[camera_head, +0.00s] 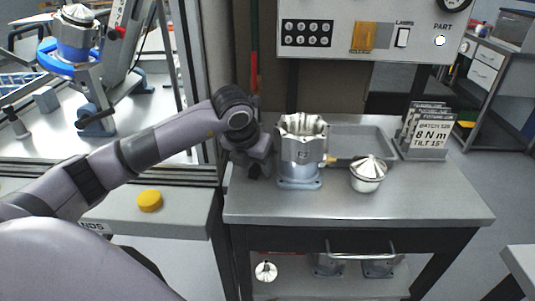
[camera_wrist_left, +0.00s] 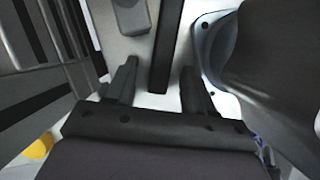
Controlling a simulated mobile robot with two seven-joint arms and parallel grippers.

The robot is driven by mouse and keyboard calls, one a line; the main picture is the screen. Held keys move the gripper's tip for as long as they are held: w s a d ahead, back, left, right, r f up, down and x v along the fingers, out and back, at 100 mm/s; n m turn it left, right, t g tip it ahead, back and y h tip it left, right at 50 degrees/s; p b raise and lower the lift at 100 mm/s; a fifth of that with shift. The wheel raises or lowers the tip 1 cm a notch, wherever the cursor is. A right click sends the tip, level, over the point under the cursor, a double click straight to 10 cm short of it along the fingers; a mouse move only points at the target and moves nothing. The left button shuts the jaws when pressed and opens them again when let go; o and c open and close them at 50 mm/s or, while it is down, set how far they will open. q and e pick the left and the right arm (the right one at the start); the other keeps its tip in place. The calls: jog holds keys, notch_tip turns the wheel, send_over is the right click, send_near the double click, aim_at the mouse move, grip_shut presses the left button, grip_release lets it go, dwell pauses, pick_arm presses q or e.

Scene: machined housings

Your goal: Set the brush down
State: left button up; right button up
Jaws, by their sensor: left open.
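In the head view a small brush-like piece with a brassy band (camera_head: 331,161) shows just right of the grey housing (camera_head: 301,151); much of it may be hidden behind the housing. My left gripper (camera_head: 258,170) is low over the bench, close to the left side of the housing, partly dark and hard to make out. In the left wrist view its two fingers (camera_wrist_left: 158,88) stand apart, open. A dark straight bar (camera_wrist_left: 164,45) shows between them; I cannot tell whether it is the brush handle. The housing's flange (camera_wrist_left: 206,42) is right of the fingers. My right gripper is not in view.
A grey tray (camera_head: 375,134) lies behind the housing. A yellow button (camera_head: 150,201) is on the left ledge. The bench's front right is clear.

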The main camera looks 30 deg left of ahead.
pick_arm(q)
grip_shut()
jog(key=shift+r, duration=0.15)
